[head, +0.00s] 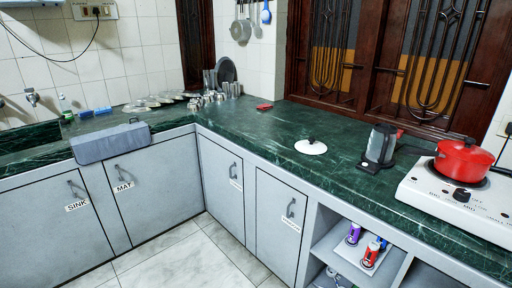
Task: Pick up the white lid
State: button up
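The white lid (311,147) lies flat on the dark green marble counter (270,125), right of the picture's middle. It is a round white disc with a small dark knob on top. It stands apart from other things, left of the kettle. My gripper is not in view.
An electric kettle (379,147) stands right of the lid. A red pot (463,158) sits on a white stove (462,194) at the far right. A small red item (264,107) lies behind left. Cups and plates (215,98) crowd the corner. The tiled floor (205,250) is clear.

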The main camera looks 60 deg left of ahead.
aim_at(310, 146)
jog(key=u, duration=0.35)
jog(key=k, duration=0.2)
jog(key=z, duration=0.5)
jog(key=i, duration=0.4)
jog(key=u, duration=2.15)
